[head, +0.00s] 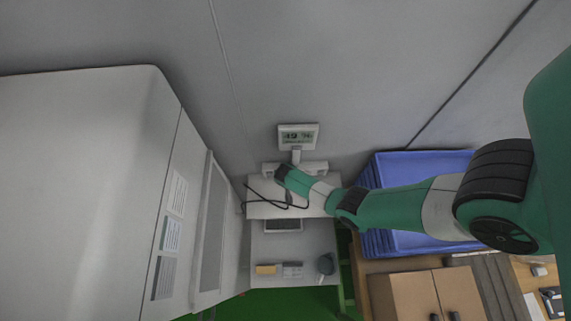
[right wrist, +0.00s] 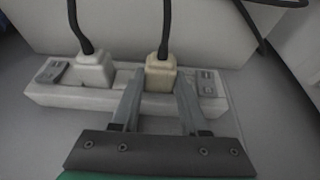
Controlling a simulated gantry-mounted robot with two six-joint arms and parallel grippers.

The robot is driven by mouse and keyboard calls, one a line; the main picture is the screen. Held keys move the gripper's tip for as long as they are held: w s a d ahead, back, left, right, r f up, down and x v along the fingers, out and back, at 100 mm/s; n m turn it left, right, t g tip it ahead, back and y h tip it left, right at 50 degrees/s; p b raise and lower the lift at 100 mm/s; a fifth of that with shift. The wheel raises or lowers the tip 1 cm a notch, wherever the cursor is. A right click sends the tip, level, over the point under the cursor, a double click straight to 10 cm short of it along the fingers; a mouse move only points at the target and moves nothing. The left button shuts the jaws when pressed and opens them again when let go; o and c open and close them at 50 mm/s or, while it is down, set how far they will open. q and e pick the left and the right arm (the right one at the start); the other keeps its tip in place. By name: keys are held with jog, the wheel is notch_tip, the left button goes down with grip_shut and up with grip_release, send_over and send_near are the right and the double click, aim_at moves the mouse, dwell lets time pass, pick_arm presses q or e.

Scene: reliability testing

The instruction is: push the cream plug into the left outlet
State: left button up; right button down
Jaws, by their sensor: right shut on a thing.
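The cream plug (right wrist: 161,72) is upright over the middle of a pale power strip (right wrist: 75,97), its black cord rising from its top. My right gripper (right wrist: 158,88) is shut on it, one finger on each side. Whether its base is fully seated cannot be told. A white plug (right wrist: 92,70) with a black cord stands at the strip's left part. In the head view my right gripper (head: 282,173) reaches down from the right and hides much of the strip (head: 318,167). My left gripper is not in view.
A display on a stand (head: 298,136) rises just behind the strip. A large white machine (head: 90,190) fills the left. Blue crates (head: 420,168) and a cardboard box (head: 405,295) are at right. Black cords (head: 262,201) loop over the white surface below the gripper.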

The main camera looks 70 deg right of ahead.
jog(key=shift+c, duration=1.7)
grip_release()
jog(key=shift+r, duration=0.1)
jog(key=v, duration=1.1)
jog(key=shift+r+p, duration=0.2)
jog(key=shift+p, duration=0.25)
jog(key=shift+a, duration=0.1)
